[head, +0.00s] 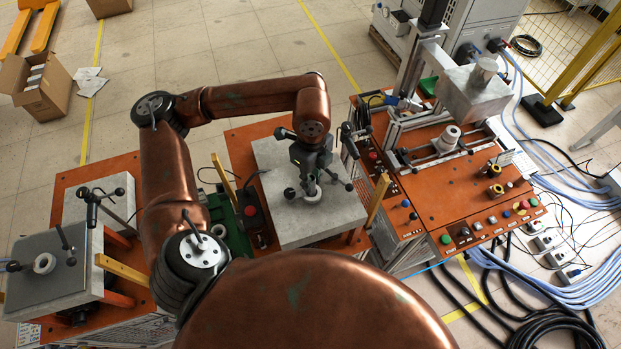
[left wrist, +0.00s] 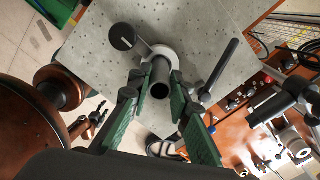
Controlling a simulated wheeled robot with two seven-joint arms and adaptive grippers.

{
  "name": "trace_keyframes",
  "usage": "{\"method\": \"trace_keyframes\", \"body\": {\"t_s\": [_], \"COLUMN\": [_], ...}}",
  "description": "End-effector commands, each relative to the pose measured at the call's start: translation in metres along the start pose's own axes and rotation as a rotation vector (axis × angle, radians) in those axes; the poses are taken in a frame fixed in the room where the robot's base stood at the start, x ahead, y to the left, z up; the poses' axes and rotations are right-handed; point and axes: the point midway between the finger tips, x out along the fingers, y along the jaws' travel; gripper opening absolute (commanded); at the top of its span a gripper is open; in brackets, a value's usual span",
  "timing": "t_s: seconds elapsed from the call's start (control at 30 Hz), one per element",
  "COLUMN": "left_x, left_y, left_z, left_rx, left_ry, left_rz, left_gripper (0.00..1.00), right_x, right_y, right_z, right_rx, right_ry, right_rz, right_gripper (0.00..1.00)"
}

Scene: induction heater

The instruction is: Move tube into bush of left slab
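The dark tube (left wrist: 160,82) stands upright in a white bush (left wrist: 166,54) on the middle slab, seen end-on in the left wrist view. My left gripper (head: 310,190) is over the middle slab (head: 285,226) in the head view. In the left wrist view its green-padded fingers (left wrist: 157,80) are apart, on either side of the tube; I see no clear contact. In the head view the gripper mostly hides the tube. The left slab (head: 30,292) is at the lower left, with a white ring-shaped bush (head: 44,263) that holds no visible tube. My right gripper is not seen.
Clamp handles (head: 68,240) stand by the left slab's bush. A black knob (left wrist: 122,36) and a black lever (left wrist: 222,66) flank the middle bush. The orange heater bench (head: 440,195) with its column stands to the right. Yellow bars (head: 224,180) rise beside the slabs.

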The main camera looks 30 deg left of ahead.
Motion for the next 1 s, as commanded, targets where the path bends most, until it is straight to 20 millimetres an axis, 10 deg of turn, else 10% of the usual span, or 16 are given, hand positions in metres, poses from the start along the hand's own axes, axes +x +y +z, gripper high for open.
{"method": "trace_keyframes", "body": {"t_s": [1.0], "left_x": [-0.022], "left_y": [0.000], "left_z": [0.000], "left_rx": [0.000], "left_ry": [0.000], "left_rz": [-0.001], "left_gripper": [0.00], "right_x": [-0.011], "right_y": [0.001], "right_z": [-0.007], "right_rx": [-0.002], "right_ry": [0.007], "right_rz": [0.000], "right_gripper": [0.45]}}
